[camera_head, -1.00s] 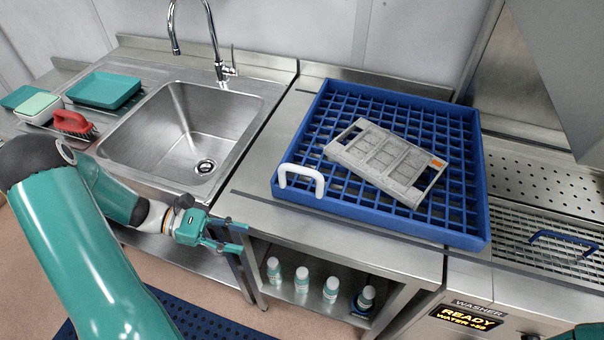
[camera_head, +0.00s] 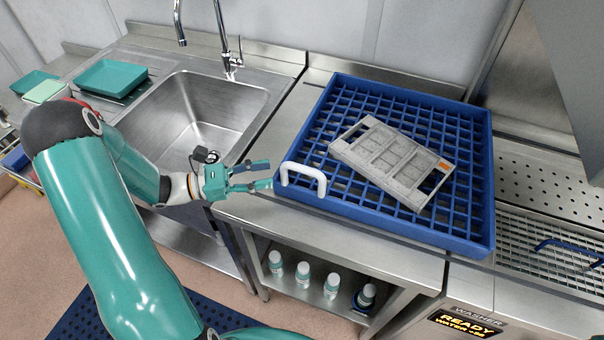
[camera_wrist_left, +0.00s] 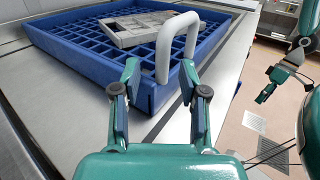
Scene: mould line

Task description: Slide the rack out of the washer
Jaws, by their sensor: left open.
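The blue grid rack (camera_head: 330,205) lies flat on the steel counter left of the washer (camera_head: 480,290), its right side near the washer's bed. A grey framed plate (camera_head: 392,162) with an orange label lies in it at an angle. A white loop handle (camera_head: 303,172) stands on the rack's near left edge. My left gripper (camera_head: 264,174) is open just left of the handle, with nothing in it. In the left wrist view, its fingers (camera_wrist_left: 160,82) point at the white handle (camera_wrist_left: 162,52), which stands ahead of and between them. My right gripper (camera_wrist_left: 267,88) shows small there; its jaws are unclear.
A sink (camera_head: 205,110) with a tap lies left of the rack. Teal trays (camera_head: 110,77) stand beyond it. Several bottles (camera_head: 303,273) stand on the shelf below the counter. The perforated washer bed (camera_head: 545,185) at right is bare apart from a blue handle (camera_head: 565,245).

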